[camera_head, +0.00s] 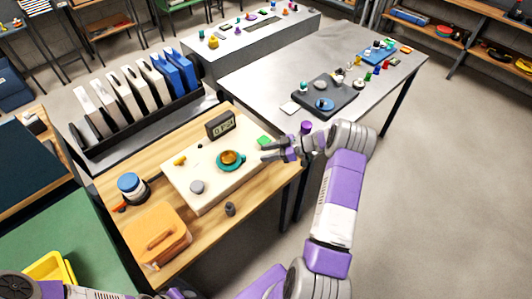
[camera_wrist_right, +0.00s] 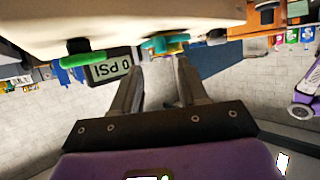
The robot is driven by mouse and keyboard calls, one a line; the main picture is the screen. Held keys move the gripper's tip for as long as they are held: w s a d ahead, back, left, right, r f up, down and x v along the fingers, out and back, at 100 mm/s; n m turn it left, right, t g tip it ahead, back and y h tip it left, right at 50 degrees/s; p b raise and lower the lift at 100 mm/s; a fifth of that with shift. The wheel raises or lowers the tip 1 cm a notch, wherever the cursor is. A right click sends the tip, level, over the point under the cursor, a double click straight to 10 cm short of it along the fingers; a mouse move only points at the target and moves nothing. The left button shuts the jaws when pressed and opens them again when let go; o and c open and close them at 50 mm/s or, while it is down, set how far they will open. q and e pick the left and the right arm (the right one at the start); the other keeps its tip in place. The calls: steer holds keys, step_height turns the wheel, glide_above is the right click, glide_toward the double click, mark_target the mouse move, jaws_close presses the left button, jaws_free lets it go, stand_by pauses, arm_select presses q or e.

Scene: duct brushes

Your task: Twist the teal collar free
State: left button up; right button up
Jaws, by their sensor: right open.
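The teal collar (camera_head: 231,167) is a ring around a brass-coloured fitting (camera_head: 230,157) on the cream board (camera_head: 191,177). In the right wrist view, which is upside down, the collar (camera_wrist_right: 158,44) shows beyond the fingertips, near the board's edge. My right gripper (camera_head: 264,151) is open and empty, just right of the collar and apart from it. Its fingers (camera_wrist_right: 159,66) are spread with a clear gap in the wrist view. The left gripper is not in view.
A gauge (camera_head: 220,125) reading 0 PSI stands at the board's back; it also shows in the wrist view (camera_wrist_right: 109,68). Floor right of the bench is clear.

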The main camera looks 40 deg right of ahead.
steer(key=shift+s+m, duration=0.1)
steer(key=shift+m, duration=0.2)
steer(key=shift+c, duration=1.3)
steer(key=shift+s+m+t, duration=0.35)
steer(key=shift+m+t, duration=0.05)
steer(key=shift+m, duration=0.4)
steer(key=shift+c, duration=1.1)
steer(key=s+m+t+h, duration=0.1)
steer(key=m, duration=0.2)
steer(key=s+m+t+h, duration=0.1)
steer(key=s+m, duration=0.1)
steer(key=m, duration=0.2)
steer(key=s+m+t+h, duration=0.1)
steer(key=m, duration=0.3)
steer(key=shift+s+a+r+t, duration=0.15)
steer(key=shift+r+t, duration=0.2)
steer(key=shift+t, duration=0.05)
jaws_close()
steer(key=s+a+m+h, duration=0.35)
steer(key=s+m, duration=0.25)
steer(key=m, duration=0.6)
steer(key=b, duration=0.3)
glide_toward(245, 159)
steer(key=shift+h, duration=0.25)
steer(key=x, duration=0.5)
steer(key=shift+w+a+f, duration=0.2)
steer(key=shift+f, duration=0.1)
steer(key=shift+w, duration=0.4)
